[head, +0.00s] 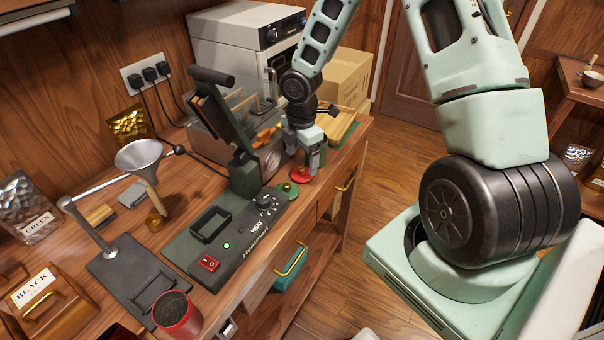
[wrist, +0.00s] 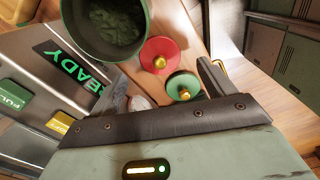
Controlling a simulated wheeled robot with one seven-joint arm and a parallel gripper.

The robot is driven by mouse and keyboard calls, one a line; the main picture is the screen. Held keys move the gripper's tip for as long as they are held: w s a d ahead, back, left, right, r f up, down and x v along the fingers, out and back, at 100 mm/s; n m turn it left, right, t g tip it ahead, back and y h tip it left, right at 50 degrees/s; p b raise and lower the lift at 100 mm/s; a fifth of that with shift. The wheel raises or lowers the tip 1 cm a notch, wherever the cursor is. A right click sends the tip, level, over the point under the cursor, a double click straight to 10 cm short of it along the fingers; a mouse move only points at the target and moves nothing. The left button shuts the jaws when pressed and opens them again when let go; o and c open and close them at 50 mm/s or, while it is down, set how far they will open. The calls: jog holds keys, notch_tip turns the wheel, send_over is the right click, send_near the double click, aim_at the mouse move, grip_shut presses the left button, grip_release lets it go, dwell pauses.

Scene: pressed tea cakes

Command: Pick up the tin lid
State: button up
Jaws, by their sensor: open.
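Two round lids with gold knobs lie on the wooden counter, a red lid (head: 299,180) and a smaller-looking green lid (head: 287,190) beside it. In the wrist view the red lid (wrist: 158,49) and the green lid (wrist: 182,83) show close together. My gripper (head: 304,162) is open and points down close to the lids, partly covering the red one in the head view. It looks empty, and its dark finger (wrist: 212,78) shows right of the green lid in the wrist view. I cannot tell whether it touches either lid.
A green tin (wrist: 113,28) of leafy tea stands beside the lids. The black heat sealer (head: 215,240) is left of them, its lever raised. A red tin (head: 178,314) stands at the front. A cardboard box (head: 346,78) is behind. The counter's right edge is close.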

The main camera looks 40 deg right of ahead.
aim_at(302, 167)
notch_tip(302, 167, down, 4)
jog(key=shift+f, duration=0.15)
jog(key=c, duration=1.1)
jog(key=shift+o, duration=0.2)
